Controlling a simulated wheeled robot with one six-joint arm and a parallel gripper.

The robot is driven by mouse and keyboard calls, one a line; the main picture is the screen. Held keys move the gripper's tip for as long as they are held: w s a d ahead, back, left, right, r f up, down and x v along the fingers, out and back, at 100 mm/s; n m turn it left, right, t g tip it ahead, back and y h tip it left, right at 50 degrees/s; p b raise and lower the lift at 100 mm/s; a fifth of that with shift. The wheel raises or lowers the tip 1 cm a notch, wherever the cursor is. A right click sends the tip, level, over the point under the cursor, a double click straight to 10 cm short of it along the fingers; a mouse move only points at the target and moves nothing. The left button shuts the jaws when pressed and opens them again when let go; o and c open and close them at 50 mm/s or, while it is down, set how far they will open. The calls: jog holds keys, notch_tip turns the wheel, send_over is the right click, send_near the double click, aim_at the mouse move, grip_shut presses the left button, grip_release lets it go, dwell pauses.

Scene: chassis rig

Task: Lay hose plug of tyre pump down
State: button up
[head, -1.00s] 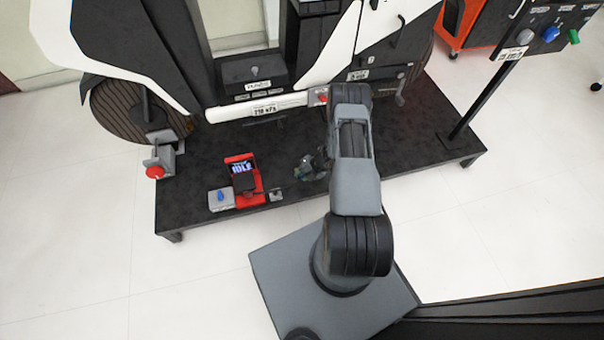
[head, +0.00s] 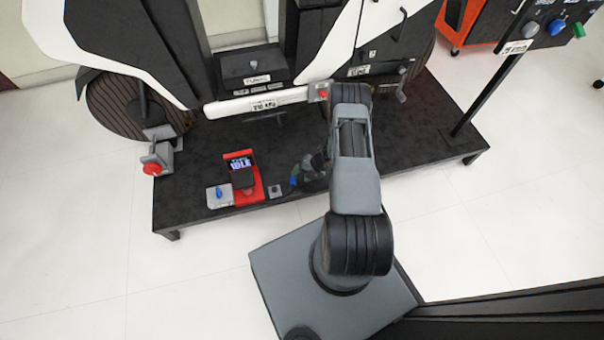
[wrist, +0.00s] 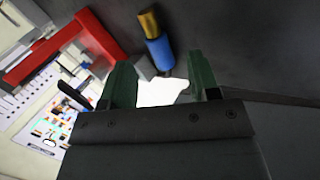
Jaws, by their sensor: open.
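The hose plug, with a blue sleeve (wrist: 159,53) and a brass end, shows in the wrist view just beyond the fingertips of my gripper (wrist: 163,75). My gripper is open, with its two green fingers spread and nothing held between them. In the head view my gripper (head: 305,174) is low over the black platform, right of the pump, with a small blue spot beside it that looks like the plug (head: 293,181). The red tyre pump (head: 246,191) with a dark screen stands left of it. I cannot tell whether the plug touches the platform.
A small grey block (head: 275,191) sits between pump and gripper. A grey box with a blue knob (head: 219,194) adjoins the pump. The vehicle's white bar (head: 257,104) runs behind. The black platform (head: 420,150) is bare to the right of my arm.

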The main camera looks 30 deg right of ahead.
jog(key=p+v, duration=0.5)
jog(key=v, duration=0.8)
jog(key=shift+s+d+r, duration=0.2)
jog(key=shift+r, duration=0.05)
jog(key=shift+r, duration=0.1)
notch_tip(320, 180, up, 8)
jog(key=p, duration=0.6)
jog(key=shift+p, duration=0.35)
dwell(0.4)
